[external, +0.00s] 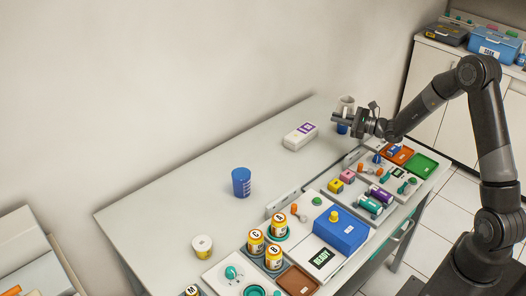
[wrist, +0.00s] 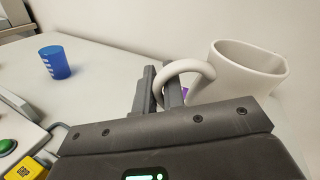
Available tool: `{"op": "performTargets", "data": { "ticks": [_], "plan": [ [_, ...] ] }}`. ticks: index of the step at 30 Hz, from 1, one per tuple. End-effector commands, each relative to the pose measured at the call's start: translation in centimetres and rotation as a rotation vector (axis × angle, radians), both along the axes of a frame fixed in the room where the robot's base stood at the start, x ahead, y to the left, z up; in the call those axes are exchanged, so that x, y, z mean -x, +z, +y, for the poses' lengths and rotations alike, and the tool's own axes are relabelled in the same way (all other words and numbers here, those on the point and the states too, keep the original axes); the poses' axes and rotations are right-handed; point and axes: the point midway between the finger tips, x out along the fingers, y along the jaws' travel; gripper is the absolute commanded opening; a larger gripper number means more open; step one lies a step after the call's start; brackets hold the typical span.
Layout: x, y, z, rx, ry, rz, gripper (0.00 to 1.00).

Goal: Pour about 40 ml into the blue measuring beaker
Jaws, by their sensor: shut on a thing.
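The blue measuring beaker (external: 241,182) stands upright on the white bench, left of centre. It has pale marks on its side and also shows in the wrist view (wrist: 55,63) at upper left. A white mug (external: 346,102) is at the far right end of the bench. In the wrist view the mug (wrist: 237,72) is at the right, its rim up and its inside partly visible. My gripper (wrist: 160,90) is shut on the mug's handle (wrist: 187,68). In the external view my gripper (external: 340,118) is at the mug, well apart from the beaker. The mug's contents are hidden.
A white box with a purple label (external: 300,136) lies between the mug and the beaker. Panels with bottles, a blue box (external: 341,230) and trays line the right edge. The bench around the beaker is clear.

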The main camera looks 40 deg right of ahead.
Motion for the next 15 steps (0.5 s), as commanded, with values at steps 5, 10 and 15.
{"op": "performTargets", "data": {
  "ticks": [5, 10, 15],
  "plan": [
    [0.0, 1.8, 0.0, 0.001, -0.001, -0.002, 0.0],
    [-0.5, 1.9, 1.6, 0.001, 0.019, 0.0, 0.0],
    [-1.2, 1.9, 4.0, 0.001, 0.047, -0.002, 0.0]
  ]
}}
